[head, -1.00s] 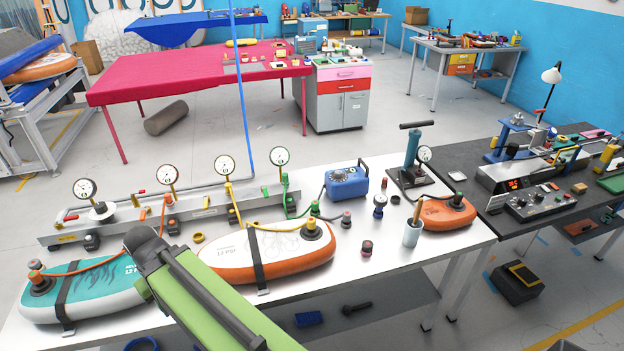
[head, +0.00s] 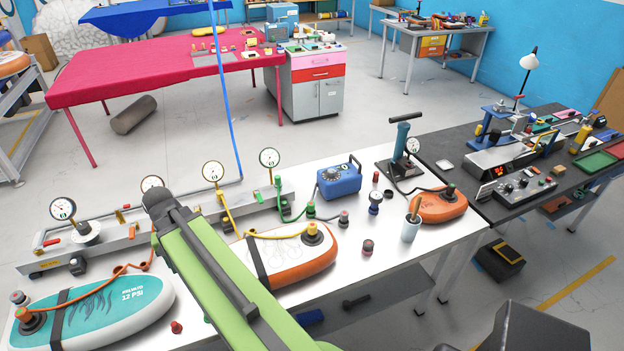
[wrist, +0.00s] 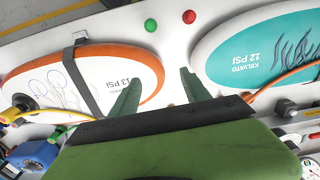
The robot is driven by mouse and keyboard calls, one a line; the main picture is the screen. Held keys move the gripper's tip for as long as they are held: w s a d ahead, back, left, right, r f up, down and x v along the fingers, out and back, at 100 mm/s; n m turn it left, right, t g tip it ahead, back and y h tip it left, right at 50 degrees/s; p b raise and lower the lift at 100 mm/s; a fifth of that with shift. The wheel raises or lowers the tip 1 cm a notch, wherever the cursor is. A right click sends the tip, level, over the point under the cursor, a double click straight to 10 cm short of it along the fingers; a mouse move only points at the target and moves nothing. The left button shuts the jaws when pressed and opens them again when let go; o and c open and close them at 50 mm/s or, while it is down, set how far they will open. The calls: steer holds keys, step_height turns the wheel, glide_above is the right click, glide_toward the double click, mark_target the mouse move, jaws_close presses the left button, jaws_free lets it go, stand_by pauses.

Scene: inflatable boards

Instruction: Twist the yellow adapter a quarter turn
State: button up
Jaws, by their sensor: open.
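A yellow adapter (head: 312,229) appears to sit on the dark valve of the white-and-orange board (head: 290,262), joined to a yellow hose. In the wrist view, the same valve with its yellow fitting (wrist: 16,113) shows at the left edge, partly cut off. My gripper (wrist: 160,88) is open and empty, its green fingers spread between the white-and-orange board and the teal board (wrist: 240,50). It is well apart from the adapter. In the head view my green arm hides part of the white-and-orange board, and the fingers cannot be made out.
The teal board (head: 100,305) lies at the left of the white bench. A red cap (head: 176,327) lies near the front edge. A gauge rail (head: 110,240) runs along the back. A blue box (head: 339,181) and a cup (head: 411,229) stand to the right.

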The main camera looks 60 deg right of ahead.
steer(key=s+d+r+m+p, duration=0.2)
steer(key=s+d+r+m, duration=0.15)
steer(key=d, duration=0.45)
steer(key=s+d+r+m+p, duration=0.2)
steer(key=d+r+m, duration=0.15)
steer(key=d, duration=0.55)
step_height(320, 180, up, 5)
steer(key=m+p, duration=0.5)
steer(key=m, duration=0.6)
glide_above(312, 224)
step_height(312, 224, down, 18)
steer(key=b, duration=1.7)
steer(key=shift+a, duration=0.1)
jaws_close()
steer(key=c, duration=0.6)
jaws_free()
steer(key=shift+c, duration=0.2)
jaws_close()
steer(key=shift+m, duration=0.3)
